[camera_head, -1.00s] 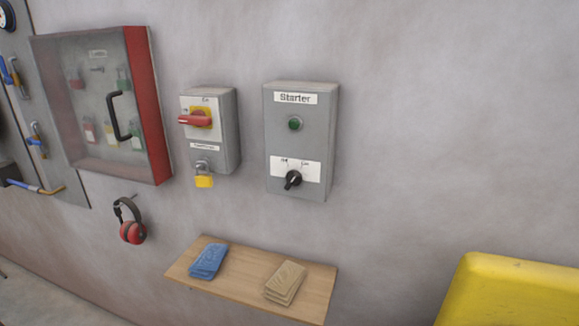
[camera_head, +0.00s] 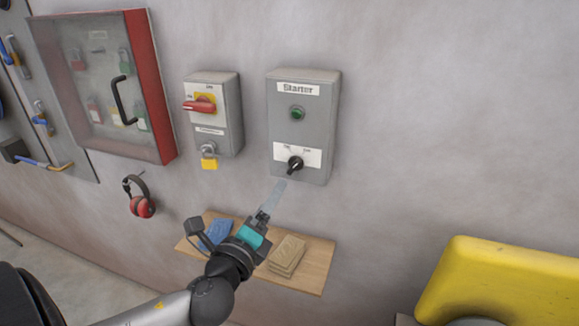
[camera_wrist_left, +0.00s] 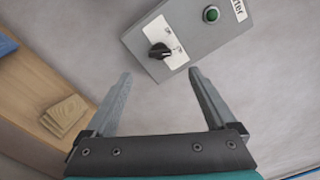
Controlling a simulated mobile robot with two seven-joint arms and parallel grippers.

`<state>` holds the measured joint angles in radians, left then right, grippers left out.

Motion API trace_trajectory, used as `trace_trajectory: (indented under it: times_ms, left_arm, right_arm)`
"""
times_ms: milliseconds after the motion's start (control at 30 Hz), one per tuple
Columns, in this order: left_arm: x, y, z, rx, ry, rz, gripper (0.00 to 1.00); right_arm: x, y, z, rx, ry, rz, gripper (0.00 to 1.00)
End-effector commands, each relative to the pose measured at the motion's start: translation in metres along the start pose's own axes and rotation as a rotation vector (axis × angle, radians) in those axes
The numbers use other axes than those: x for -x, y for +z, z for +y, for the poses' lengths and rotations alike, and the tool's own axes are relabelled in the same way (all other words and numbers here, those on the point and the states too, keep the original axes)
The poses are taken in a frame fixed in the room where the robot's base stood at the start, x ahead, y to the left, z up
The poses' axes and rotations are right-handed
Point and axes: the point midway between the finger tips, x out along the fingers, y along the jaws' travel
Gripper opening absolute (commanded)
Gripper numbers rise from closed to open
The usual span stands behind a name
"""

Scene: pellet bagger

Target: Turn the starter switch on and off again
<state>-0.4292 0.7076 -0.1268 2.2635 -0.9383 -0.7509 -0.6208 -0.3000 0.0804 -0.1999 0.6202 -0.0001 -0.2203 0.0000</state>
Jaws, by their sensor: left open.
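The grey starter box (camera_head: 318,122) hangs on the wall, with a "Starter" label at its top and a green button or lamp (camera_head: 297,113) below it. Its black rotary starter switch (camera_head: 295,163) sits on a white plate near the bottom. My left gripper (camera_head: 275,190) is just below and left of the switch, apart from it. In the left wrist view the gripper (camera_wrist_left: 158,92) is open and empty, and the switch (camera_wrist_left: 160,51) shows beyond the fingertips, roughly between them. The switch's pointer looks turned towards lower left in the head view. My right gripper is not in view.
A grey isolator box with a red handle (camera_head: 200,105) and yellow padlock (camera_head: 209,164) hangs left of the starter. A red-framed cabinet (camera_head: 150,90) and red earmuffs (camera_head: 142,207) are further left. A yellow object (camera_head: 500,285) stands lower right.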

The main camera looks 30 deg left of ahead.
Motion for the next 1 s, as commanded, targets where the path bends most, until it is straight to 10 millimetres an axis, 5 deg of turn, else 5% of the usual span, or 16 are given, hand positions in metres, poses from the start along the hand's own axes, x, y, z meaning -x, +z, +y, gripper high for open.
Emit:
trace_trajectory:
  times_ms: [700,1000]
  left_arm:
    - [-0.1,0.0,-0.001,0.002,0.001,-0.001,0.9]
    - [-0.123,-0.001,0.0,0.003,0.001,0.002,0.9]
  right_arm:
    - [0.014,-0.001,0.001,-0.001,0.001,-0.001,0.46]
    - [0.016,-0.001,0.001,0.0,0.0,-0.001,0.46]
